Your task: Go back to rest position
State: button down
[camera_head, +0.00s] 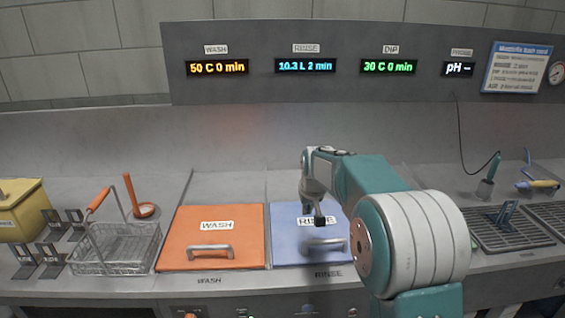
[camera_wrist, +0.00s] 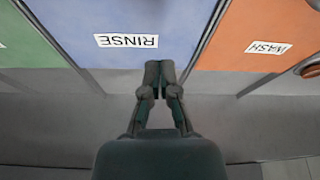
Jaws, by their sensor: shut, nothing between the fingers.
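My gripper (camera_head: 319,219) hangs above the blue rinse lid in the head view, fingertips pointing down. In the wrist view my gripper (camera_wrist: 159,75) has its two fingers together with nothing between them. The blue rinse lid (camera_head: 290,215) lies closed, and my arm hides part of it and its label. The rinse lid also shows in the wrist view (camera_wrist: 120,25). The orange wash lid (camera_head: 235,235) lies closed to its left, with a metal handle at its front. My gripper holds neither lid.
A wire basket (camera_head: 115,248) with an orange handle stands left of the wash lid, near several dark clips and a yellow box (camera_head: 22,208). A dark drain grate (camera_head: 508,230) is at the right. A display panel (camera_head: 350,60) runs along the back wall.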

jog(key=s+d+r, duration=0.1)
jog(key=s+r, duration=0.4)
jog(key=s, duration=0.4)
jog(key=s+d+r, duration=0.1)
jog(key=s+r, duration=0.4)
jog(key=s, duration=0.4)
jog(key=s+d+f+m+t, duration=0.1)
jog(key=s+f, duration=0.2)
jog(key=s, duration=1.7)
jog(key=shift+s+d+t, duration=0.2)
jog(key=shift+s+t, duration=0.1)
